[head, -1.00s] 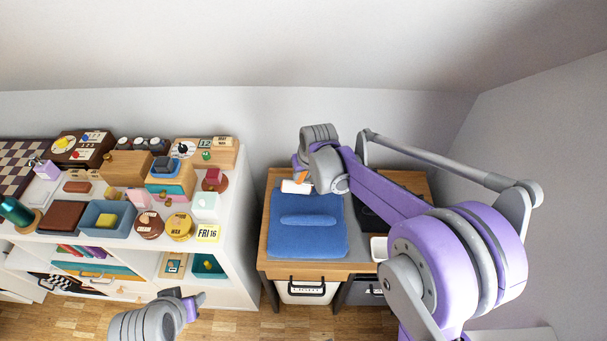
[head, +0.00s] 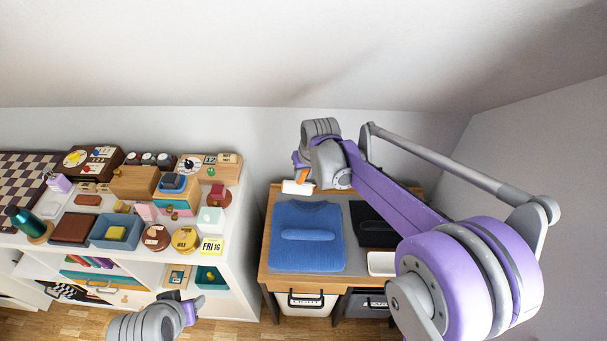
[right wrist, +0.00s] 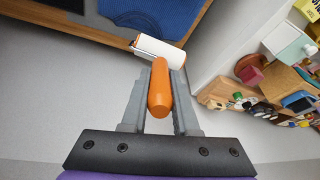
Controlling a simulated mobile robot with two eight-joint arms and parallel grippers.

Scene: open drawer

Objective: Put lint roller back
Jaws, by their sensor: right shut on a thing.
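The lint roller has an orange handle and a white roll (head: 298,188). My right gripper (head: 302,177) is shut on its orange handle. In the right wrist view the handle (right wrist: 159,90) sits between the two fingers (right wrist: 158,105), with the white roll (right wrist: 158,50) sticking out past the fingertips. In the head view the roller is near the table's back left, just behind the blue garment (head: 308,255). A small white tray (head: 381,264) lies at the table's front right. My left gripper (head: 192,305) is low, in front of the shelf; its fingers are too small to read.
A dark garment (head: 376,238) lies on the wooden table (head: 270,240), partly hidden by my right arm. A light bin (head: 305,303) and a dark bin (head: 368,304) stand below. A crowded white shelf (head: 240,255) stands left of the table. Walls are close behind and right.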

